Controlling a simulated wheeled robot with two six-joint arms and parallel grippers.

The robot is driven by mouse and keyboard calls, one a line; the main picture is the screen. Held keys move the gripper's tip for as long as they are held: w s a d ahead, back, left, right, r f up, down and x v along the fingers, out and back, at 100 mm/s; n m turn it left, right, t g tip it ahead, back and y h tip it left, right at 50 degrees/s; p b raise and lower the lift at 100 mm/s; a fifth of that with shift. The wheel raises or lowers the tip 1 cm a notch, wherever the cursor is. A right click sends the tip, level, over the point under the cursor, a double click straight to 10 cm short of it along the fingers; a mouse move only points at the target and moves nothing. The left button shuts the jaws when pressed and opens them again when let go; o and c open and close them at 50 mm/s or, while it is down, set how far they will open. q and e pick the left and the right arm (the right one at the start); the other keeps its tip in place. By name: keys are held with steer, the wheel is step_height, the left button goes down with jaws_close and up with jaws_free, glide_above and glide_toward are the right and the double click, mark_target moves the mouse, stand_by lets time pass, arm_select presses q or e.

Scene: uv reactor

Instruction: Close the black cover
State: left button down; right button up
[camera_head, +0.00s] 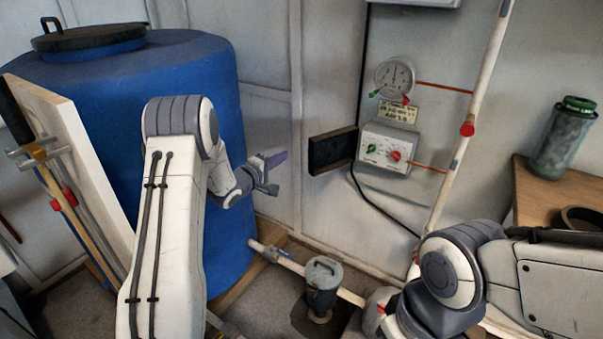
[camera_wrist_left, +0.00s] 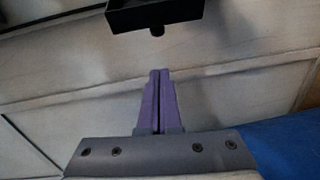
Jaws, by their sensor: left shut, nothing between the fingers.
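The black cover (camera_head: 333,150) stands swung open to the left of the grey control box (camera_head: 389,147) on the wall. The box's face with its green and red knobs is uncovered. In the left wrist view the cover (camera_wrist_left: 155,14) shows at the top, just beyond the fingertips. My left gripper (camera_head: 283,157) is shut and empty, to the left of the cover, with a visible gap between them. Its purple fingers (camera_wrist_left: 158,73) are pressed together in the wrist view. My right arm comes in at the lower right; its gripper is not visible.
A large blue barrel (camera_head: 225,110) stands left, behind my left arm. A round gauge (camera_head: 395,77) sits above the box. A white pipe (camera_head: 470,120) with a red fitting runs right of it. A green-capped canister (camera_head: 563,137) stands on a wooden table (camera_head: 535,190) at right.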

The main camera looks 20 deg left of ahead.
arm_select(q)
steer(key=w+d+f+b, duration=0.1)
steer(key=w+d+b, duration=0.2)
steer(key=w, duration=0.3)
steer(key=shift+w+d+f+n+t+h+b, duration=0.15)
steer(key=shift+w+d+n+t+h+b, duration=0.2)
steer(key=shift+d, duration=0.3)
arm_select(e)
step_height(320, 180, down, 5)
steer(key=shift+r, duration=0.15)
arm_select(q)
steer(key=shift+s, duration=0.1)
